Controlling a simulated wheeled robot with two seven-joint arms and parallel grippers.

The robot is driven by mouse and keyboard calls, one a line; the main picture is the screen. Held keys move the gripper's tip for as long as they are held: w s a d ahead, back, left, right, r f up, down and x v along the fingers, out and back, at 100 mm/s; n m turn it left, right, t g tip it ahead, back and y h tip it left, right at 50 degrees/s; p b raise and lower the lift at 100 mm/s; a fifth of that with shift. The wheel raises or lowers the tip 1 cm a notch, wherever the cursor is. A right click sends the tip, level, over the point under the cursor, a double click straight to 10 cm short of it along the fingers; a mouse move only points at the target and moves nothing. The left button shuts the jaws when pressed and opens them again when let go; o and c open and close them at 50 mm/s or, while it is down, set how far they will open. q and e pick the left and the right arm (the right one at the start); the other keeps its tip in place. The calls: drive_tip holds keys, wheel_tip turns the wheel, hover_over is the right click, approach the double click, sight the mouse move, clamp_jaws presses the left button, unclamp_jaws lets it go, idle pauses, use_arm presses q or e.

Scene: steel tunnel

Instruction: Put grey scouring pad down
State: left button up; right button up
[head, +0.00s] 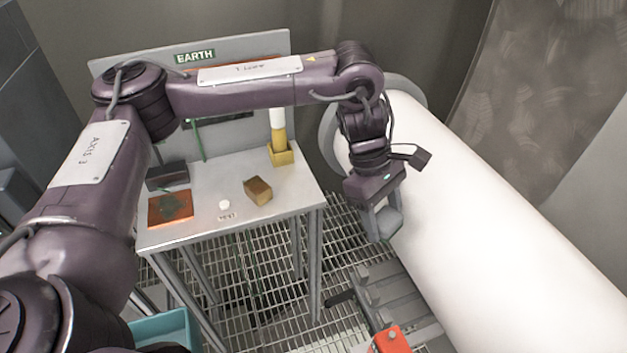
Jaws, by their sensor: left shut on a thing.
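My left gripper (384,226) hangs to the right of the small table, beside the large white cylinder. It is shut on the grey scouring pad (388,223), which shows as a grey-green block between the fingers, partly hidden by them. The pad is held in the air, above the floor grating and apart from the table. I cannot tell whether it touches the cylinder. The table (290,195) has a light grey top. My right gripper is out of view.
The table bears a copper plate with a green patch (170,207), a white round piece (224,204), a brown block (258,189), a yellow holder (281,155) and a dark box (168,176). The white cylinder (500,220) fills the right. A teal crate (165,329) stands at lower left.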

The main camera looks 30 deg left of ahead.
use_arm(q)
drive_tip(key=w+a+r+n+t+b, duration=0.15)
drive_tip(key=w+a+n+t, duration=0.25)
drive_tip(key=w+a+n, duration=0.6)
wheel_tip(320, 180, up, 2)
drive_tip(key=n+t+y, duration=0.2)
drive_tip(key=n+y, duration=0.3)
drive_tip(key=n, duration=0.7)
hover_over(298, 187)
drive_tip(key=s, duration=0.1)
wheel_tip(298, 187, down, 15)
drive_tip(key=b, duration=0.8)
drive_tip(key=shift+s+b, duration=0.15)
drive_tip(key=shift+b, duration=0.25)
drive_tip(key=shift+f+p, duration=0.1)
drive_tip(key=shift+p, duration=0.25)
wheel_tip(298, 187, down, 4)
drive_tip(key=shift+r, duration=0.1)
drive_tip(key=shift+f, duration=0.4)
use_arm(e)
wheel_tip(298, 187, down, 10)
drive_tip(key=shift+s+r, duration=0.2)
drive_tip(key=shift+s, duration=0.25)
use_arm(q)
drive_tip(key=shift+f, duration=0.1)
